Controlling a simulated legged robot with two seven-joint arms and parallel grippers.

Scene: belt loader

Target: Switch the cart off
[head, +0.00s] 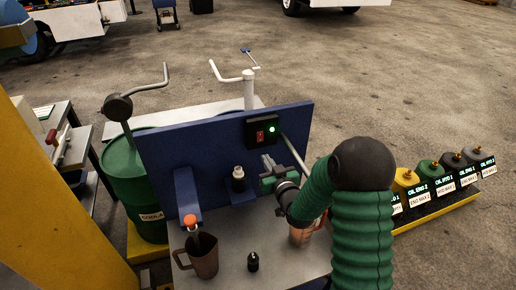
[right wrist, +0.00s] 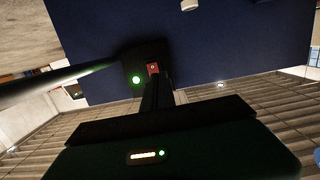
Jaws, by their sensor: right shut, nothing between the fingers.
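The cart has a blue upright panel (head: 215,150) with a black switch box (head: 262,131) near its upper right. A red rocker switch (head: 260,135) sits on the box beside a lit green lamp (head: 272,129). In the right wrist view the red switch (right wrist: 153,68) and the glowing green lamp (right wrist: 136,79) are just beyond my fingertips. My right gripper (head: 267,161) is shut and empty, just below the switch box. In the right wrist view its fingers (right wrist: 156,80) point at the switch and overlap its lower edge; I cannot tell whether they touch. My left gripper is not in view.
A grey rod (head: 294,154) runs down from the box's right side. A green drum (head: 135,190) stands left, and oil containers (head: 443,178) stand right.

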